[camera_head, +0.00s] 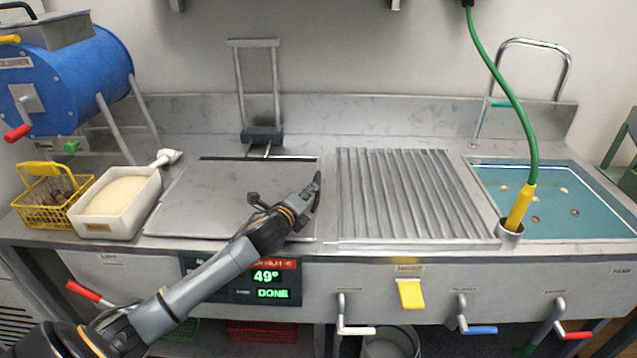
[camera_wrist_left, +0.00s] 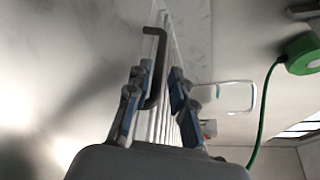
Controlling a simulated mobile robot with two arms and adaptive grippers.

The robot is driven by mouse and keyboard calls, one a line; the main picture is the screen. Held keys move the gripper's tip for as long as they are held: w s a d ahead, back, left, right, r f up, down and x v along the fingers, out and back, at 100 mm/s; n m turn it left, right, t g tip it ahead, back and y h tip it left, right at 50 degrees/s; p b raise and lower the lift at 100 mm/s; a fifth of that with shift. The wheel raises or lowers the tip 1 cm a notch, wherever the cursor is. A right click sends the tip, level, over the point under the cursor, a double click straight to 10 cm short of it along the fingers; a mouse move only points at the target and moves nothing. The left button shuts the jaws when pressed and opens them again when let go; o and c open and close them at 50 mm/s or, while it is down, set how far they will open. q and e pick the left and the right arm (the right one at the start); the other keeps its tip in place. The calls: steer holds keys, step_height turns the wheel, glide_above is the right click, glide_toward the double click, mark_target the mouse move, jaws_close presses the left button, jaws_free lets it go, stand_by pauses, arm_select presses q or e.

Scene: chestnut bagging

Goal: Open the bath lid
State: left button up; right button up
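The bath lid (camera_head: 215,195) is a flat grey steel panel lying level and shut in the counter, left of the ribbed section. My left gripper (camera_head: 287,197) is over the right part of the lid, near its right edge, with its fingers spread. In the left wrist view a dark bent bar handle (camera_wrist_left: 156,72) stands between the open fingertips of the left gripper (camera_wrist_left: 156,88). I cannot tell whether the fingers touch it. In the head view the gripper hides most of the handle. My right gripper is in neither view.
A white bin (camera_head: 118,228) and a yellow basket (camera_head: 35,216) stand left of the lid. The ribbed drainer (camera_head: 400,200) is to the right, then a water basin (camera_head: 560,225) with a green hose (camera_head: 517,110). A display (camera_head: 262,284) reads 49° and DONE.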

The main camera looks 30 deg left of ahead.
mark_target(318, 181)
arm_select(q)
steer(key=x, duration=0.6)
steer(key=shift+w, duration=0.25)
steer(key=shift+w+a+f, duration=0.1)
steer(key=shift+w+f, duration=0.05)
steer(key=shift+w, duration=0.45)
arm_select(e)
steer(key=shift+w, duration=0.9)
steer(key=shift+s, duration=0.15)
arm_select(q)
jaws_close()
